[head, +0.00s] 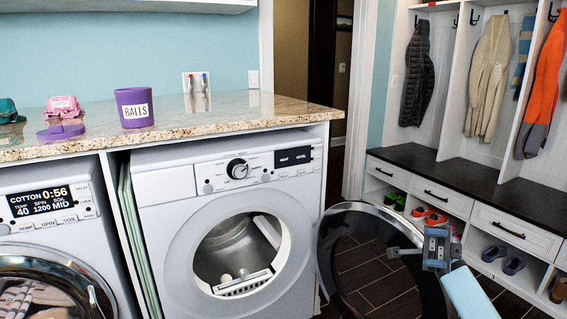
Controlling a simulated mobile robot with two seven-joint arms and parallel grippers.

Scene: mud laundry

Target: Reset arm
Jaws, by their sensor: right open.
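My right gripper (412,251) is at the lower right, in front of the open round door (327,240) of the dryer (180,228). Its jaws are open, and I see nothing between them. It overlaps the door's right part in the picture; I cannot tell whether it touches it. My light blue right arm link (469,291) comes in from the bottom right. My left gripper is not in view.
A washer (55,219) stands at left. A purple "BALLS" container (134,108) and a purple lid (60,132) are on the granite counter (220,113). A bench (440,170) with shoe cubbies is at right.

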